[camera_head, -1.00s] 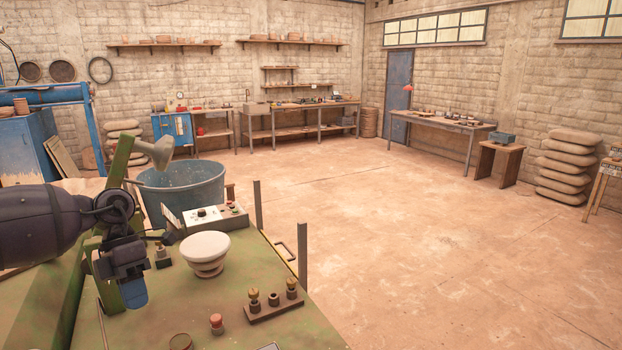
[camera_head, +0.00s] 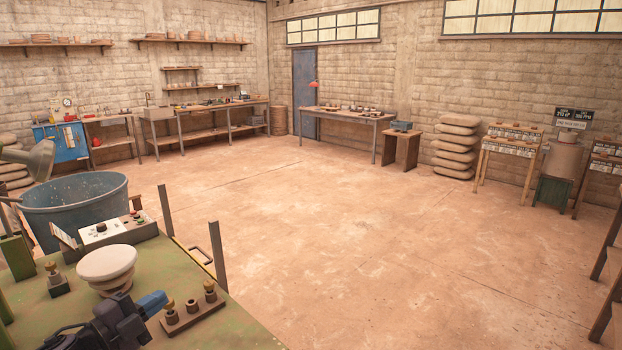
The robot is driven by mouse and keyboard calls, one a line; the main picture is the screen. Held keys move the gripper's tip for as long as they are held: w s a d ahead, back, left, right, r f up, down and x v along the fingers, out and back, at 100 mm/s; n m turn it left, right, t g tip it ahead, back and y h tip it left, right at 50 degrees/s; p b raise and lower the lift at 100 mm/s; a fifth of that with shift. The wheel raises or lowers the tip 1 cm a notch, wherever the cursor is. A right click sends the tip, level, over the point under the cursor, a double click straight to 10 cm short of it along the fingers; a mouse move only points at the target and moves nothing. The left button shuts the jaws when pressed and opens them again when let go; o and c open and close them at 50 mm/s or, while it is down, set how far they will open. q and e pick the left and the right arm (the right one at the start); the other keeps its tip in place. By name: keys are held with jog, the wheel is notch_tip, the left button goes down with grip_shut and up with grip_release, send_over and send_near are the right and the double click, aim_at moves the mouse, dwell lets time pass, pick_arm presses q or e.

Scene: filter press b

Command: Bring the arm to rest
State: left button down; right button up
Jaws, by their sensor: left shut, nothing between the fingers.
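My left gripper (camera_head: 152,304) is in the lower left of the head view, over the green worktop (camera_head: 230,325). Its blue fingers are shut, with nothing seen between them, and point right. It is in front of the white-topped round piece (camera_head: 107,262) and just left of the small wooden rack with brass-topped pegs (camera_head: 195,316). I cannot tell whether it touches the rack. My right gripper is not in view.
A control box (camera_head: 112,235) sits near the worktop's far edge, with a large blue-grey tub (camera_head: 75,205) beyond it. Two upright metal posts (camera_head: 218,255) stand along the edge. The floor (camera_head: 380,240) to the right is open. Benches line the far walls.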

pick_arm(q)
jog(key=s+f+n+g+y+b, duration=0.1)
jog(key=s+f+n+y+b, duration=0.1)
jog(key=s+f+n, duration=0.4)
jog(key=s+d+f+n+g+y+b, duration=0.1)
jog(key=s+f+n+y, duration=0.3)
jog(key=f, duration=1.3)
jog(key=s+d+f+n+g+y+b, duration=0.1)
jog(key=s+f+n+g+y+b, duration=0.1)
jog(key=s+f+n, duration=0.7)
jog(key=s+f+y+b, duration=0.1)
jog(key=s+f+y, duration=0.1)
jog(key=s, duration=0.3)
jog(key=shift+s+f, duration=0.15)
jog(key=shift+s, duration=0.2)
jog(key=shift+d, duration=0.15)
